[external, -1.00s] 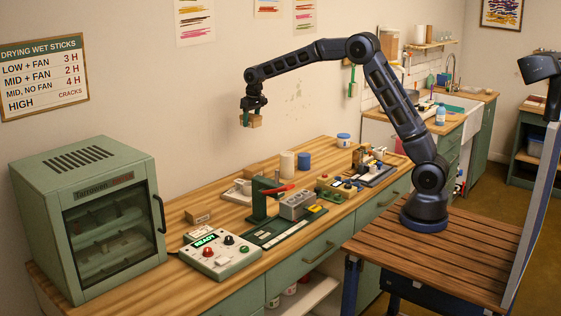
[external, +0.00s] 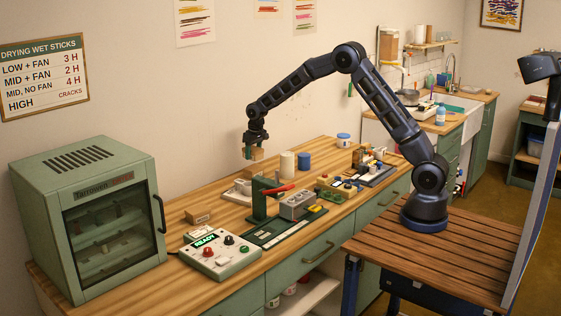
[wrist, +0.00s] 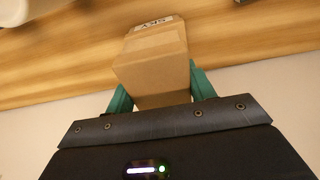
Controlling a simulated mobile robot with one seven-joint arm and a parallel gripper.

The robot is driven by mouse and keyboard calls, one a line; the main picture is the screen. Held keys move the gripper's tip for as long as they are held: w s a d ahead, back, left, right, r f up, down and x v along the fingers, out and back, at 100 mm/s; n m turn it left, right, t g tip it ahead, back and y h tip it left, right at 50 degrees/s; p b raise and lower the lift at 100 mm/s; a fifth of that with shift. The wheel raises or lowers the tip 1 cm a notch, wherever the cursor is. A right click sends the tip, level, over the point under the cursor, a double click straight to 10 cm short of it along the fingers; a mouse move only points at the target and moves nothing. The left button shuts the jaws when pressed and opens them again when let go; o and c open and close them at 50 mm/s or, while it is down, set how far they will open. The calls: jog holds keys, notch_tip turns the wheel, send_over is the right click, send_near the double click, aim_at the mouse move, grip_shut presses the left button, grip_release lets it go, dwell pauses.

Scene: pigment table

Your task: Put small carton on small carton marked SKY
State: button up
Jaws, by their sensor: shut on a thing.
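My gripper (external: 256,147) is shut on a small brown carton (external: 253,154), held low over the back of the bench. In the wrist view the teal fingers (wrist: 157,88) grip this carton (wrist: 150,88) from both sides. A printed label reading SKY, upside down, shows at the far end of the cardboard (wrist: 153,28). It appears to belong to the small carton marked SKY, just beyond the held one and mostly hidden by it. In the external view a carton (external: 256,171) shows below the held one. Whether the two touch cannot be told.
Another labelled carton (external: 198,215) lies near the green drying cabinet (external: 110,165). A green press with a red lever (external: 276,190) stands in front of the held carton. White (external: 287,163) and blue (external: 305,161) cylinders stand to the right. A control box (external: 220,252) is near the front edge.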

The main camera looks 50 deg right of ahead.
aim_at(254, 167)
jog(key=shift+f, duration=2.15)
jog(key=shift+f, duration=0.1)
jog(key=o, duration=1.1)
jog(key=shift+c, duration=0.2)
